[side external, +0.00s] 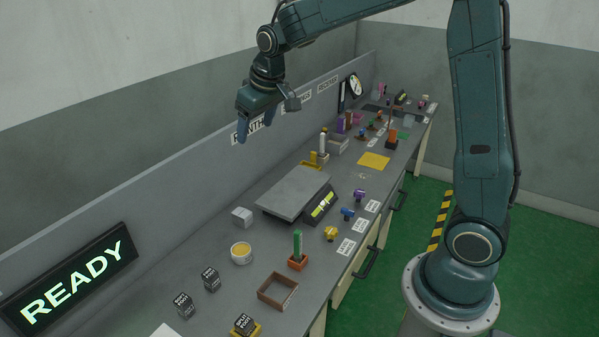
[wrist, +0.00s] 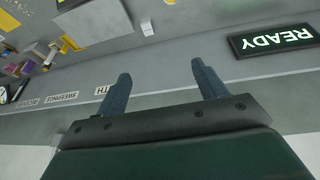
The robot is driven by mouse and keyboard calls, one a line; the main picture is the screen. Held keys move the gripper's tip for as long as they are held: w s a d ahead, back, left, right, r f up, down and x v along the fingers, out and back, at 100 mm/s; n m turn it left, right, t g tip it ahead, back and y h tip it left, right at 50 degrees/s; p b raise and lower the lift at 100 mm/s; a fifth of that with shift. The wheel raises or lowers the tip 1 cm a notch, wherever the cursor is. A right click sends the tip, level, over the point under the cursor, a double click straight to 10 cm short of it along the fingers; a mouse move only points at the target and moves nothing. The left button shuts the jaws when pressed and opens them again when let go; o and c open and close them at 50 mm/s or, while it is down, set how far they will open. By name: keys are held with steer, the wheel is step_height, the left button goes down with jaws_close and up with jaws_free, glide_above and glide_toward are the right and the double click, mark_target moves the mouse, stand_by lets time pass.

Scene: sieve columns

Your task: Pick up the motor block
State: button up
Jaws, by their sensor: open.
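I cannot tell for sure which thing is the motor block. Small dark blocks with white lettering too small to read stand on the near bench: one dark block (side external: 185,305), a second dark block (side external: 211,279), and a third lettered block (side external: 243,324) on a yellow base. A small pale grey block (side external: 242,216) stands farther back. My gripper (side external: 255,129) is open and empty, high above the bench near the back wall panel. In the wrist view its two fingers (wrist: 161,71) are apart with nothing between them.
A grey platform (side external: 293,194) with a display fills the middle bench. Around it are a round tub (side external: 241,253), a brown open frame (side external: 278,291), a green upright piece (side external: 297,244) and a yellow mat (side external: 373,161). A READY sign (side external: 72,277) stands at left. Clutter fills the far end.

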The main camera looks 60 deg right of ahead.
steer(key=w+d+f, duration=0.4)
steer(key=w+f, duration=0.7)
steer(key=f, duration=0.2)
steer(key=g, duration=0.1)
glide_above(241, 213)
steer(key=s+a, duration=0.2)
steer(key=s, duration=0.1)
step_height(241, 213, down, 16)
steer(key=shift+w+d+r+h, duration=0.15)
steer(key=shift+d+h, duration=0.05)
steer(key=shift+h, duration=0.2)
steer(key=shift+x, duration=4.2)
steer(key=shift+f, duration=0.3)
steer(key=shift+d+f, duration=0.1)
steer(key=shift+f, duration=1.3)
steer(key=shift+x, duration=1)
